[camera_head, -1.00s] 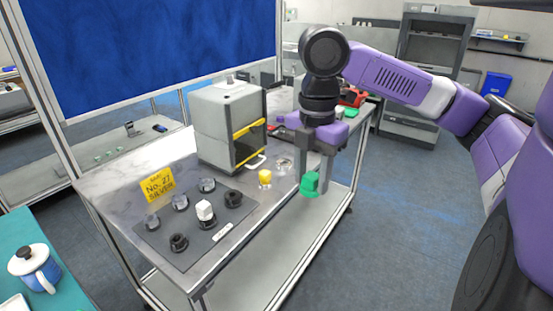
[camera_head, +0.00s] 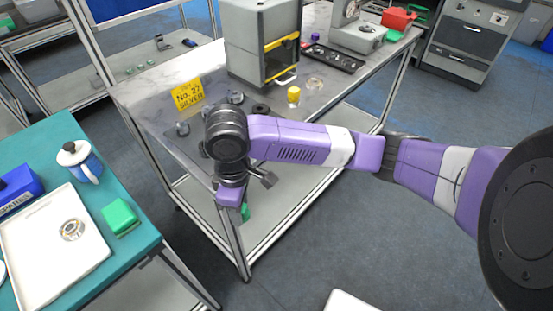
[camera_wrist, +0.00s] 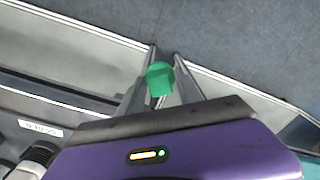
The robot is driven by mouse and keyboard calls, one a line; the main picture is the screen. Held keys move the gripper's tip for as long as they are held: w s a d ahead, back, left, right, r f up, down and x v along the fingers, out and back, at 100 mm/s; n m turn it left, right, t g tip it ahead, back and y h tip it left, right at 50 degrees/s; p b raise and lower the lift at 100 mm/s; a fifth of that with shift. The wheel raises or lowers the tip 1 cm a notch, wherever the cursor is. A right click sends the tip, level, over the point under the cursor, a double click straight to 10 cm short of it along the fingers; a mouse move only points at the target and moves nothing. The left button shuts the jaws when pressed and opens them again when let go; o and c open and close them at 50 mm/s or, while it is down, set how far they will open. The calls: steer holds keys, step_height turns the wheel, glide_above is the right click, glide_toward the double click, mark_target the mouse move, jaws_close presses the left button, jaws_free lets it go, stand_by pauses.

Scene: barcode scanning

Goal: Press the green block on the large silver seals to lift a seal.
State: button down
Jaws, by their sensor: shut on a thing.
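My gripper (camera_head: 243,206) is shut on a green block (camera_wrist: 160,78), which sits between its two fingers in the wrist view. In the head view only a sliver of this green block (camera_head: 245,213) shows below the gripper, by the bench's front left corner. A silver ring-shaped seal (camera_head: 73,230) lies on a white tray (camera_head: 40,265) at the left. Clear-silver round pieces (camera_head: 236,97) stand by the yellow "No. 27 SILVER" sign (camera_head: 187,94) on the bench.
A teal table (camera_head: 135,245) at the left holds the tray, another green block (camera_head: 120,216), a blue-and-white mug (camera_head: 80,162) and a blue box (camera_head: 18,187). A floor gap separates it from the metal bench. A grey cabinet (camera_head: 262,45) and a yellow piece (camera_head: 293,96) stand on the bench.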

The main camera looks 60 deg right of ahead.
steer(key=w+a+f+m, duration=0.3)
steer(key=w+a+f, duration=0.2)
steer(key=a+f, duration=0.4)
step_height(320, 180, down, 2)
steer(key=shift+a+f+m, duration=0.1)
steer(key=shift+a+m, duration=0.2)
steer(key=shift+m, duration=0.1)
